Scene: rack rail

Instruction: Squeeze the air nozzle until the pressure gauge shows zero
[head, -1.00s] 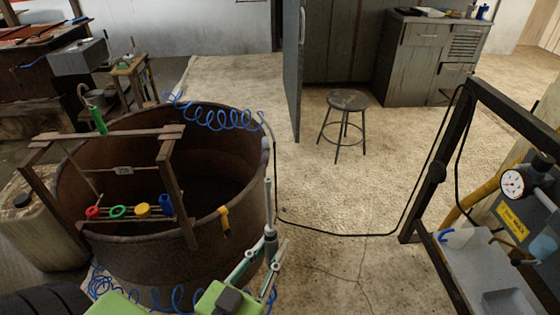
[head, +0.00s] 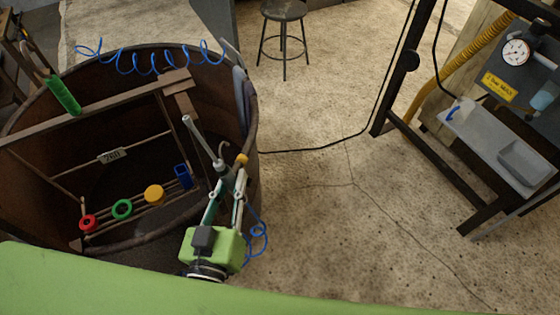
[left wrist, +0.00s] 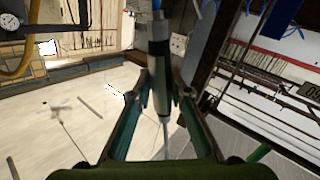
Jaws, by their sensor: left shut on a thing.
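The air nozzle (head: 203,142) is a slim grey tool standing tilted at the right rim of the rusty drum. My left gripper (head: 226,182), with green base and teal fingers, is closed around it. In the left wrist view the nozzle's dark and silver body (left wrist: 159,75) sits between the two fingertips, its thin tube running down between the fingers. The pressure gauge (head: 516,52) is a round white dial on the bench at the right; its needle is too small to read surely. Part of the gauge also shows in the left wrist view (left wrist: 11,20). My right gripper is out of view.
The rusty drum (head: 225,75) has a wooden rack with red, green, yellow and blue pieces over it. Coiled blue hose (head: 150,65) lies along its rim. A stool (head: 284,12) stands behind. Open floor lies between drum and bench (head: 480,135).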

